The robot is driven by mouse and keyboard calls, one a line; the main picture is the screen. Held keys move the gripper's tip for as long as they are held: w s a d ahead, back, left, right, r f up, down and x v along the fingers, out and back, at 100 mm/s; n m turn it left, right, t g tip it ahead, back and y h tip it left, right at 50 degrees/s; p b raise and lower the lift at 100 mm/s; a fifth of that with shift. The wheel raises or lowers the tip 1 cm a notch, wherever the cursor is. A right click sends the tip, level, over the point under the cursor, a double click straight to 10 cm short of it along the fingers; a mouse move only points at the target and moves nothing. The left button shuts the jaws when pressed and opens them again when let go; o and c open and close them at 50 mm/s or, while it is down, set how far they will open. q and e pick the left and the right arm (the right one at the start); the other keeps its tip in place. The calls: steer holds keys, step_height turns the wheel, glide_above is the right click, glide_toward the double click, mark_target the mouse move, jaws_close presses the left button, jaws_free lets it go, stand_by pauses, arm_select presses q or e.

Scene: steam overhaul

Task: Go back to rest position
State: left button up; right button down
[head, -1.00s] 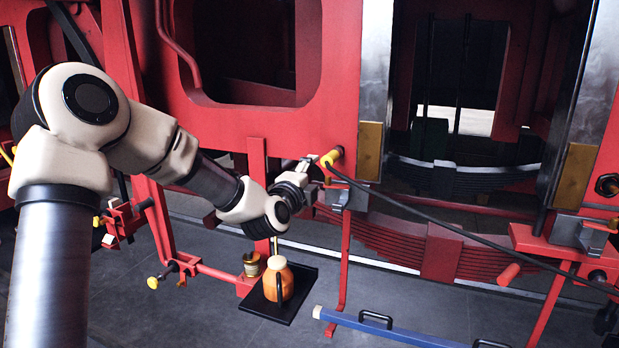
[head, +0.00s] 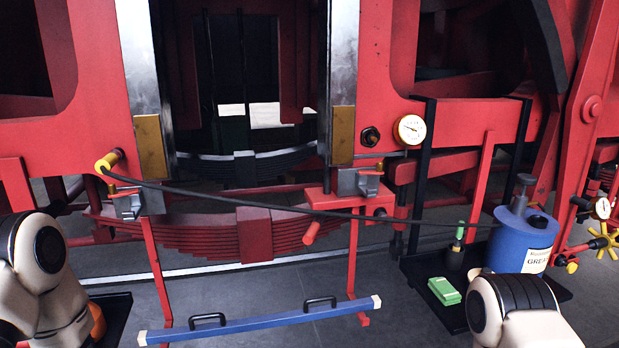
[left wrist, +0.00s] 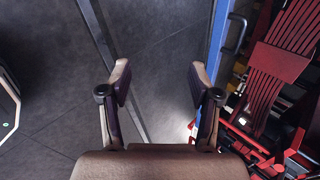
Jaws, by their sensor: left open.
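My left gripper (left wrist: 160,85) is open and empty in the left wrist view, with bare dark floor between its fingers. In the head view my left arm shows at the lower left and the gripper itself is out of the picture. Part of my right arm shows at the lower right; its gripper is not in view.
The red locomotive frame (head: 390,80) fills the back. A black hose (head: 300,212) runs from a yellow-ended fitting (head: 108,162) to a blue grease drum (head: 522,240). A blue bar (head: 262,322) with two black handles lies in front. A green box (head: 444,291) sits beside the drum.

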arm_select(q)
steer(key=s+d+f+n+g+b, duration=0.1)
steer(key=s+d+f+n+g, duration=0.25)
steer(key=s+f, duration=0.85)
steer(key=s+d+n+g, duration=0.1)
steer(key=s+n+g, duration=0.1)
steer(key=s+n, duration=0.5)
steer(key=s+d+n+g+h, duration=0.1)
steer(key=s+n+g, duration=0.2)
steer(key=s+n, duration=0.4)
steer(key=shift+s+d+f, duration=0.25)
steer(key=shift+f, duration=0.15)
